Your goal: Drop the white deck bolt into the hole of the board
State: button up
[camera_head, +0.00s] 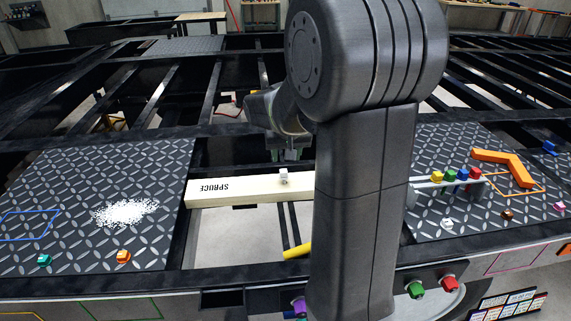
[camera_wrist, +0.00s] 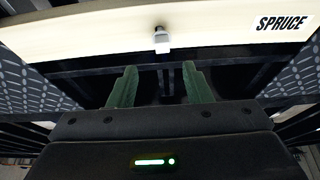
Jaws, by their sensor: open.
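A pale wooden board (camera_head: 238,189) marked SPRUCE spans the gap between two dark plates, its right end hidden behind my arm. The white deck bolt (camera_head: 283,177) stands upright on the board, at the board's hole as far as I can tell; the hole itself is hidden and its depth is unclear. In the wrist view the bolt (camera_wrist: 161,40) shows against the board (camera_wrist: 100,30), ahead of the fingers. My gripper (camera_wrist: 160,86) is open and empty, its two green fingers apart from the bolt. In the head view my gripper (camera_head: 291,152) is just behind the board.
The left plate (camera_head: 60,185) carries a white granule pile (camera_head: 124,212) and coloured bolts. The right plate (camera_head: 430,160) holds an orange angled piece (camera_head: 503,163), a rack of coloured bolts (camera_head: 455,177) and a white piece (camera_head: 447,224). A yellow-ended bar (camera_head: 297,251) lies below the board.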

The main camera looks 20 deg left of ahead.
jog(key=shift+v, duration=2.8)
